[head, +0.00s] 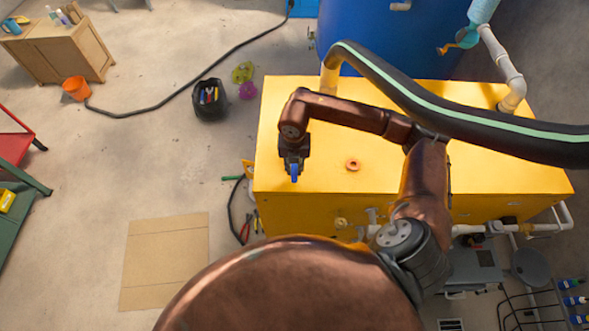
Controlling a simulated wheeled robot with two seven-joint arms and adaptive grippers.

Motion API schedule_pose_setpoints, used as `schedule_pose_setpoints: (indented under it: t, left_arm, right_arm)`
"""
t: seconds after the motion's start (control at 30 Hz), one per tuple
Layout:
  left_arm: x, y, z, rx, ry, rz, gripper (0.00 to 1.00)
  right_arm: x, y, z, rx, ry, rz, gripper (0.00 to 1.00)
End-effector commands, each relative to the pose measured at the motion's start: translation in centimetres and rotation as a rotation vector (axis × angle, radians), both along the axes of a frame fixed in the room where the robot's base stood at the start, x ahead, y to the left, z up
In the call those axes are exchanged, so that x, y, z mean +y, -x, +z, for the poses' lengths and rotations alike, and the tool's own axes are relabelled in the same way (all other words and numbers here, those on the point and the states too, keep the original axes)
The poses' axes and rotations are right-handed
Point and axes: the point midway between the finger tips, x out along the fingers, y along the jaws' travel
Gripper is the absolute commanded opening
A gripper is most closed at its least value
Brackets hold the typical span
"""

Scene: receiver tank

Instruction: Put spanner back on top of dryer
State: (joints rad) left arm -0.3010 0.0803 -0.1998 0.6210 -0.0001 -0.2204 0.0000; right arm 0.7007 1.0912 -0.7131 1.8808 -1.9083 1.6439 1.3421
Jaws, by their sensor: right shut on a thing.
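The dryer (330,190) appears as a large yellow box with a flat top, in the middle and right of the head view. My right gripper (294,165) hangs over the left front part of this top, pointing down. It is shut on the spanner (294,173), of which only a short blue part shows below the fingers. I cannot tell whether the spanner touches the yellow top. My left gripper is not in view.
An orange-brown ring (353,164) sits on the yellow top. A thick black hose (455,115) with a green stripe arches over it. A blue tank (385,35) stands behind. Tools, including red pliers (245,229), lie on the floor by the dryer's left front corner.

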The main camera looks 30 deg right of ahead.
Motion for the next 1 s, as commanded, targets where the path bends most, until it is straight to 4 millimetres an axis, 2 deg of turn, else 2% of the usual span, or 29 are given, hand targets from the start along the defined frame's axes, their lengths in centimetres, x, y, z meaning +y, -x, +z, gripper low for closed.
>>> schedule_pose_setpoints:
  t: [0.23,0.43,0.67,0.7,0.9,1.0]
  left_arm:
    - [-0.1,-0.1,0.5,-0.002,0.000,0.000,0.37]
    - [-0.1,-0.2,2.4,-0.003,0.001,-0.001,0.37]
    - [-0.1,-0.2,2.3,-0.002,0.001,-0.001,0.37]
    - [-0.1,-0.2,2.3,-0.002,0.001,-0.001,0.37]
    - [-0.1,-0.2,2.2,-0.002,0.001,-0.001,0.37]
    - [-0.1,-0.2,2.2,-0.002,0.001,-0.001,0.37]
  right_arm:
    - [-0.6,-0.9,-1.2,0.000,-0.001,0.000,0.00]
    - [-0.7,-1.0,-3.8,0.002,-0.002,0.001,0.00]
    - [-0.7,-1.2,-4.6,-0.003,-0.001,0.002,0.00]
    - [-0.7,-1.1,-4.6,-0.002,-0.001,0.002,0.18]
    - [-0.7,-1.1,-4.6,-0.002,-0.001,0.001,0.32]
    - [-0.7,-1.1,-4.6,-0.002,-0.001,0.001,0.33]
